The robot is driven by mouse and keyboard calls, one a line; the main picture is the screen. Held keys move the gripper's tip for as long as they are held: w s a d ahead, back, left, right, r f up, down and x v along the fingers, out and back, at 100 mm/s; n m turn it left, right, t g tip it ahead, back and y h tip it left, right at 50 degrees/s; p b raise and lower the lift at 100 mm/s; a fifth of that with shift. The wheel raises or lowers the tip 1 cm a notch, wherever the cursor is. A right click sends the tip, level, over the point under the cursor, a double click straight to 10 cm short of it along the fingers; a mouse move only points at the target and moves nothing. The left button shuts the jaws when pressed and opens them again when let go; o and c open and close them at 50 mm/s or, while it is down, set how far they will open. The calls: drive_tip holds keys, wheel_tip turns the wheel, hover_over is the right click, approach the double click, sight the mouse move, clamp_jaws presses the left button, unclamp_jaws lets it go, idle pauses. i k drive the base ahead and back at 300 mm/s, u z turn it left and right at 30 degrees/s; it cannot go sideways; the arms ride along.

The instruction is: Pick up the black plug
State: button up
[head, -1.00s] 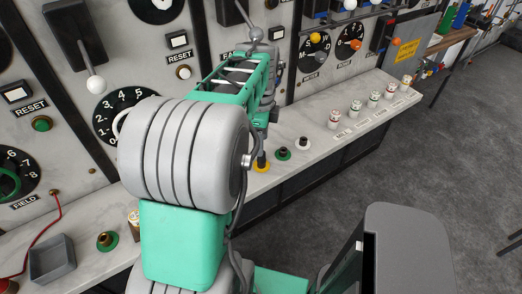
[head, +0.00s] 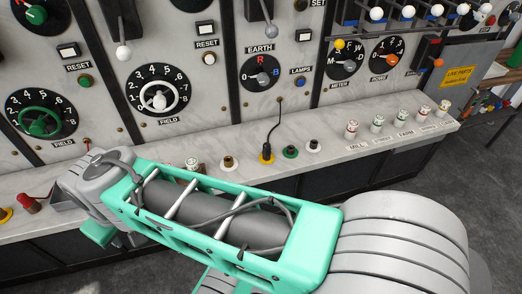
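A black plug (head: 266,149) stands upright in a yellow-ringed socket on the marble ledge, below the EARTH dial. Its black cord runs up to a small hole in the panel. My arm lies across the lower part of the head view, in front of the ledge, and bends at the far left. My gripper cannot be made out in this view. Whether it is open or shut does not show.
A green-ringed socket (head: 290,152) and a white-ringed socket (head: 314,146) are right of the plug. Several labelled fuse-like knobs stand farther right on the ledge (head: 400,140). A red plug (head: 30,203) lies at the far left. Dials and levers cover the panel behind.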

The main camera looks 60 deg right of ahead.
sight(266, 151)
drive_tip(key=u, duration=1.05)
drive_tip(key=k, duration=1.1)
drive_tip(key=u, duration=0.1)
